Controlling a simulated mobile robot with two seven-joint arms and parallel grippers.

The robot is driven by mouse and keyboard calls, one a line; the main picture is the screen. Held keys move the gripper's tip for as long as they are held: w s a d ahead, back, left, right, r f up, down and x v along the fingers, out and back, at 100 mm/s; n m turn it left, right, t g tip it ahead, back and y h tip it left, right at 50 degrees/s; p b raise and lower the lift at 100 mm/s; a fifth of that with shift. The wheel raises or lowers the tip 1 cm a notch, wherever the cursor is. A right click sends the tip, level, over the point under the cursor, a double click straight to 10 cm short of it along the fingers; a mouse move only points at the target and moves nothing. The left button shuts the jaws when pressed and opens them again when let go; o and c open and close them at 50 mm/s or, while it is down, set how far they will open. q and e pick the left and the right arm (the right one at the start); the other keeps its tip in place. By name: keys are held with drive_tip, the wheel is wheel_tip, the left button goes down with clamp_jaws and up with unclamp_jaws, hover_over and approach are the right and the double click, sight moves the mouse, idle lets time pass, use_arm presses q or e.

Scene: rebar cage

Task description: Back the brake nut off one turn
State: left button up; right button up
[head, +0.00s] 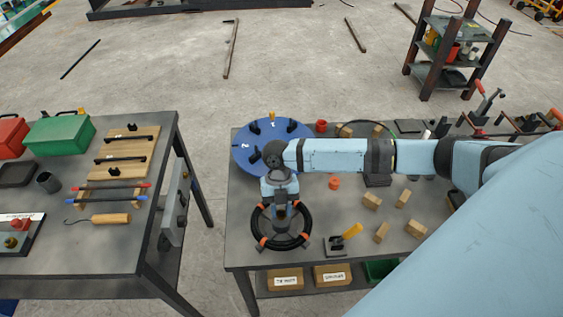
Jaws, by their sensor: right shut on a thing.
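My right gripper (281,214) points down over the middle of a black ring-shaped reel (303,226) with orange marks on its rim. The reel sits near the front left of the right-hand bench. The gripper is shut on a small piece at the reel's centre, which I take to be the brake nut. The jaws and wrist hide most of it, so its thread and angle cannot be seen. My left gripper is not in view.
A blue disc (243,135) with numbers and black clamps lies just behind my right wrist. A second bench (110,237) stands left across a gap.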

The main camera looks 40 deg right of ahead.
drive_tip(key=n+h, duration=0.1)
drive_tip(key=n, duration=0.2)
drive_tip(key=shift+a+n+g, duration=0.15)
drive_tip(key=shift+n+g, duration=0.25)
drive_tip(key=n+h, duration=0.1)
drive_tip(key=n, duration=0.1)
drive_tip(key=shift+a+n, duration=0.1)
drive_tip(key=shift+n, duration=0.2)
drive_tip(key=n+h, duration=0.1)
drive_tip(key=n, duration=0.2)
drive_tip(key=n+h, duration=0.1)
drive_tip(key=n, duration=0.2)
drive_tip(key=shift+a+t+h, duration=0.2)
drive_tip(key=shift+t+h, duration=0.2)
drive_tip(key=shift+n, duration=0.6)
drive_tip(key=shift+f+n+t+b, duration=0.1)
drive_tip(key=shift+n+t+b, duration=0.35)
drive_tip(key=shift+n, duration=0.25)
drive_tip(key=shift+s+n+t+h+b, duration=0.2)
drive_tip(key=shift+n+h+b, duration=0.4)
drive_tip(key=shift+n+b, duration=0.5)
